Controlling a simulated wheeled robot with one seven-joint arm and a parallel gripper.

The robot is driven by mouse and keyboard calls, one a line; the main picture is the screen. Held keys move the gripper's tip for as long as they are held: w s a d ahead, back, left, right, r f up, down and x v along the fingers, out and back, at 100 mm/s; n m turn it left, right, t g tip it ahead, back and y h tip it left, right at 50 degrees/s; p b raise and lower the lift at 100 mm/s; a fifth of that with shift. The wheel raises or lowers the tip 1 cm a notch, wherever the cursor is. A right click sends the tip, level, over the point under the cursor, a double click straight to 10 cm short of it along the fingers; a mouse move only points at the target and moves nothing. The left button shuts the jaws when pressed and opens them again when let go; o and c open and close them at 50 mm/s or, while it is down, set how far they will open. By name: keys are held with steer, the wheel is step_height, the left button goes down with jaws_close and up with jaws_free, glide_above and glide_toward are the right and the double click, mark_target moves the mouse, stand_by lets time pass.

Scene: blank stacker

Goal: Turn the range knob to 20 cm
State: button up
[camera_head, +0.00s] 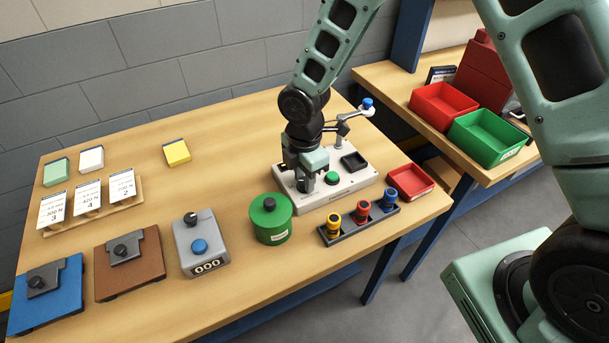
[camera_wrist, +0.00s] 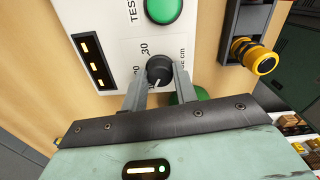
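The range knob (camera_wrist: 159,70) is a black round knob on the white panel of the tester (camera_wrist: 205,25), seen in the wrist view. A pale pointer mark on it faces the lower left. A "30" is printed above its left side; other numbers at its left are partly hidden by a finger. My gripper (camera_wrist: 160,78) has one finger on each side of the knob, very close to it; whether they press on it I cannot tell. In the head view my gripper (camera_head: 307,180) is down at the near left part of the tester (camera_head: 343,187), hiding the knob.
A green button (camera_wrist: 163,8) sits just above the knob. A green canister (camera_head: 270,220) stands left of the tester. A black rack (camera_head: 350,228) with yellow, red and blue pieces stands in front, a red tray (camera_head: 411,182) to the right.

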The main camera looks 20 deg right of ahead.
steer(key=shift+m, duration=0.3)
steer(key=m+b, duration=0.1)
steer(key=m, duration=0.4)
steer(key=shift+b, duration=0.4)
steer(key=m+b, duration=0.1)
steer(key=m, duration=0.5)
stand_by(0.4)
steer(key=o, duration=1)
step_height(320, 180, up, 18)
steer(key=shift+f+b, duration=0.25)
steer(key=shift+b, duration=0.95)
